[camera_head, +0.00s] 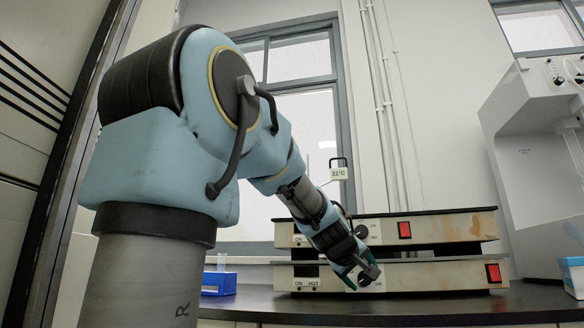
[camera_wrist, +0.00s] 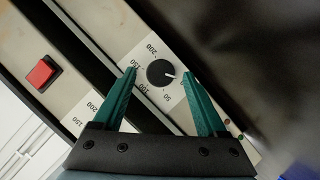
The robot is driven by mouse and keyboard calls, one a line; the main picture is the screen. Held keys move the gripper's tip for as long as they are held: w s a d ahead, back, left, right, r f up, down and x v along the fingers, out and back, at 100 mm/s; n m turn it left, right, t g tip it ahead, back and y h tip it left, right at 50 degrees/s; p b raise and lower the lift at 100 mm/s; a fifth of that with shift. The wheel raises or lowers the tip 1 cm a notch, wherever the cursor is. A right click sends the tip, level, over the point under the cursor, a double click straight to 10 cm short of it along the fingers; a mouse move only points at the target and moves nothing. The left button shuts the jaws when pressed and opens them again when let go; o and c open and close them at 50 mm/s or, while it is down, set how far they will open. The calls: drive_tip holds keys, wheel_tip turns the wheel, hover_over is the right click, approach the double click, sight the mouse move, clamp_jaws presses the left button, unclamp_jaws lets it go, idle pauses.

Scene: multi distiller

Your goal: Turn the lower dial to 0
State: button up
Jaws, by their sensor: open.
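The lower dial (camera_wrist: 160,73) is a black round knob on the lower unit's pale front panel (camera_wrist: 112,40). In the head view my gripper (camera_head: 357,278) is at the lower unit's front, partly hiding the dial (camera_head: 370,273). The upper dial (camera_head: 362,231) is above it.
The upper unit's scale label (camera_wrist: 85,115) is partly behind my gripper. Red switches sit on the upper (camera_head: 404,230) and lower (camera_head: 493,272) panels. A 21°C display (camera_head: 339,173) stands above. A blue holder (camera_head: 219,283) is left on the black bench (camera_head: 400,308).

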drive_tip(key=shift+r+m+y+p, duration=0.3)
drive_tip(key=shift+m+y+p, duration=0.2)
drive_tip(key=shift+p, duration=2.9)
drive_tip(key=shift+p, duration=0.5)
drive_tip(key=shift+d+p, duration=0.15)
drive_tip(key=shift+p, duration=0.35)
drive_tip(key=shift+r+m+p, duration=0.1)
drive_tip(key=shift+m+p, duration=0.2)
drive_tip(key=shift+p, duration=0.95)
drive_tip(key=m+y+p, duration=0.1)
drive_tip(key=p, duration=0.7)
drive_tip(key=shift+d+y+p, duration=0.15)
drive_tip(key=shift+y+p, duration=0.15)
drive_tip(key=shift+y, duration=0.1)
